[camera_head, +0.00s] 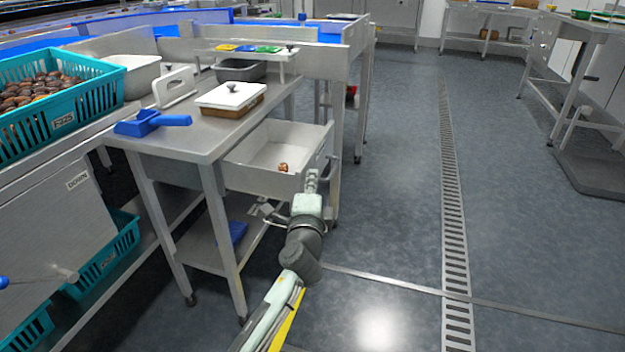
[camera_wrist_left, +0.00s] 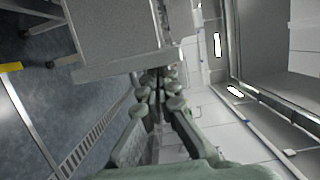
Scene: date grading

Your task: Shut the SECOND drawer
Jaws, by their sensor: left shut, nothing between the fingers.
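An open steel drawer (camera_head: 250,178) sticks out from under the steel table, toward the aisle. A couple of small brown dates (camera_head: 283,167) lie on its white floor. No readable label shows on it, so I cannot tell from lettering that it is the SECOND drawer. My left gripper (camera_head: 311,178) is shut and empty at the drawer's front; I cannot tell whether it touches. In the left wrist view the closed fingers (camera_wrist_left: 158,88) point at the edge of a grey panel (camera_wrist_left: 120,68), which looks like part of the drawer. My right gripper is not in view.
On the table (camera_head: 190,140) are a blue scoop (camera_head: 152,122), a white-lidded box (camera_head: 230,97) and a grey tub (camera_head: 240,70). A teal crate of dates (camera_head: 60,92) stands at left. Table legs and a lower shelf are below the drawer.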

